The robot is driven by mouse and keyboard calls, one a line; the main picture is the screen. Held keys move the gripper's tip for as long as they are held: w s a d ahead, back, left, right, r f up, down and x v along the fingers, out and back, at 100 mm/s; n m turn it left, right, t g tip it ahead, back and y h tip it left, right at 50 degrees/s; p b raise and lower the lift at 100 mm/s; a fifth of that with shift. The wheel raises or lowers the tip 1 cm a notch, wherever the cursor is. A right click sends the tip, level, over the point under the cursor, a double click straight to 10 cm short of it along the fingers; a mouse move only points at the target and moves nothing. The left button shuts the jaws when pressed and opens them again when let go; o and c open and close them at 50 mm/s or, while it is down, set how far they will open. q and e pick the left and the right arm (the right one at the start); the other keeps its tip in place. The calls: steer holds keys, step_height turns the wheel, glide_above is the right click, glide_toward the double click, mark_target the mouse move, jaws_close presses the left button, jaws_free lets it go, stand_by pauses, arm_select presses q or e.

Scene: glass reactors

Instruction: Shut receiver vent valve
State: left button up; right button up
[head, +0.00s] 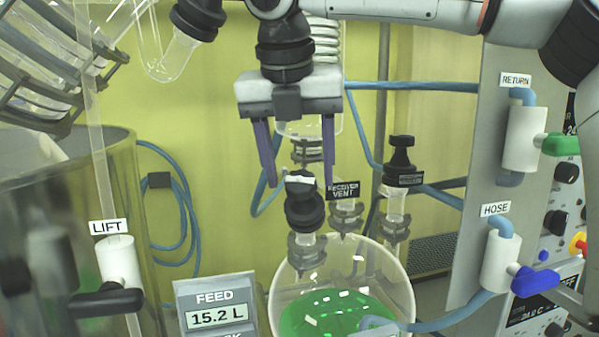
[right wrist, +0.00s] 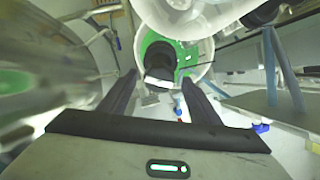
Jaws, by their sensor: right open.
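My right gripper (head: 298,184) comes down from above, open, with its two purple-grey fingers pointing down. A black ribbed valve cap (head: 304,205) with a white mark on top stands on a glass neck of the receiver, below and between the fingertips. In the right wrist view, the cap (right wrist: 160,60) shows between the open fingers (right wrist: 157,82), with green liquid behind it. I cannot tell whether the fingers touch it. The "receiver vent" label (head: 343,190) hangs just right of the cap, by the right finger. My left gripper is not in view.
The round glass receiver (head: 405,285) holds green liquid. Another black-capped valve (head: 400,160) stands to the right. A panel with white "return" (head: 526,138) and "hose" (head: 500,258) valves is at the right. The "lift" valve (head: 118,262) and feed display (head: 214,308) are at the left.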

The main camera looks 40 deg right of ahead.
steer(key=shift+w+d+f, duration=0.15)
steer(key=shift+f, duration=0.3)
steer(key=c, duration=1.1)
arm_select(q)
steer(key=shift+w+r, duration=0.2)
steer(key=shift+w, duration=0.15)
arm_select(e)
steer(key=shift+o, duration=0.2)
steer(key=shift+m, duration=0.3)
